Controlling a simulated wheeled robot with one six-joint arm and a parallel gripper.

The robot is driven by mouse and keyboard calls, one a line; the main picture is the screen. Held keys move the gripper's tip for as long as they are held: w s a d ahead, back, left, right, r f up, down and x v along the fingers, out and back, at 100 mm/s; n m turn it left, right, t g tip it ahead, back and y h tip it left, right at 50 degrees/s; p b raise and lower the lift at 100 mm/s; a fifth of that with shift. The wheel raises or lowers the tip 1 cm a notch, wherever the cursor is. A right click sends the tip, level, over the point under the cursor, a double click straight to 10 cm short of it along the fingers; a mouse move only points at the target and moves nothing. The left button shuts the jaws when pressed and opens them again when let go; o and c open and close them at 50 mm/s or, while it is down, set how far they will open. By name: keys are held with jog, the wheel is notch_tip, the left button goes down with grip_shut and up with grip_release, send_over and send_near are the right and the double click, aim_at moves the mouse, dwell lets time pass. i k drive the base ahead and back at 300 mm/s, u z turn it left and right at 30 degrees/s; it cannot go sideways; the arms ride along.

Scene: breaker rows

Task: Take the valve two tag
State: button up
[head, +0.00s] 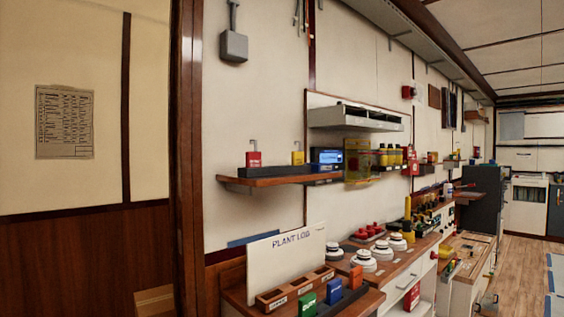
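I cannot make out which thing is the valve two tag; the small lettering is not readable. On the near counter, a green upright piece (308,304), a blue one (334,291) and a red one (356,276) stand at a dark holder, with small pale marks on them. Behind them lies a wooden tray (292,290) with compartments and small labels. A white board reading "PLANT LOG" (285,252) leans behind the tray. On the wall shelf above stand a red padlock (254,159) and a yellow padlock (297,158). My gripper is not in view.
The wall shelf (262,182) juts out above the near counter (240,293). Several white round devices (364,261) sit farther along the counter. A dark wooden post (185,150) stands at left. Open wooden floor (522,265) lies at right.

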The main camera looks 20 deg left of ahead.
aim_at(297, 157)
jog(key=u, duration=0.65)
jog(key=i, duration=0.75)
jog(key=u, duration=0.75)
